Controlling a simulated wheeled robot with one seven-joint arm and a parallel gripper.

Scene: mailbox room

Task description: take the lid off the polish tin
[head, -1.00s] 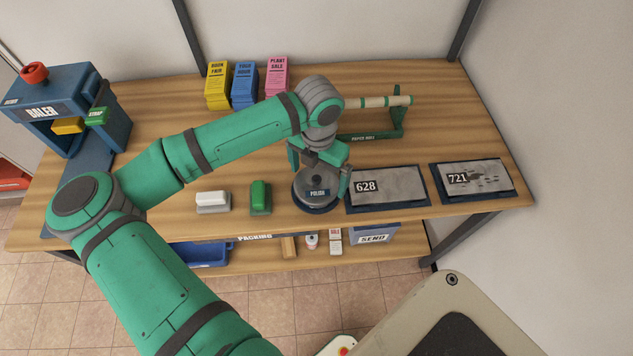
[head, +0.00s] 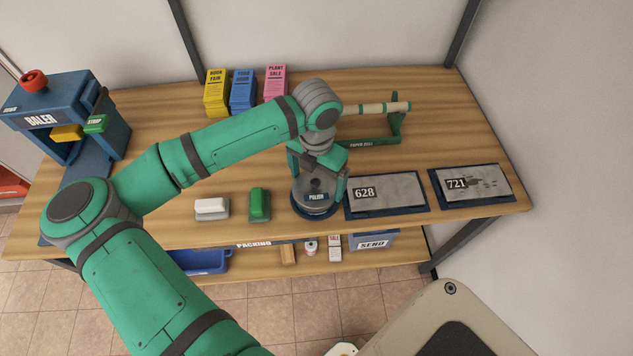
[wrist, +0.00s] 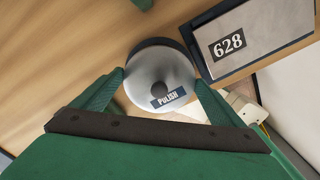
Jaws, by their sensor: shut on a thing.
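The polish tin (head: 312,214) stands near the front edge of the bench, left of the 628 plate. Its round grey lid (head: 310,201) carries a dark POLISH label and a small dark knob. My gripper (head: 318,189) points down over the tin, its green fingers shut on opposite sides of the lid. In the wrist view my gripper (wrist: 160,84) has the lid (wrist: 140,90) between its fingertips, and a dark rim of the tin (wrist: 152,43) shows past the lid's far edge. I cannot tell whether there is a gap between lid and tin.
The 628 plate (head: 395,188) is close on the right, the 721 plate (head: 480,183) beyond. A green block (head: 259,205) and a white block (head: 211,208) lie left. The paper roll stand (head: 375,125) is behind. The baler (head: 65,120) stands far left.

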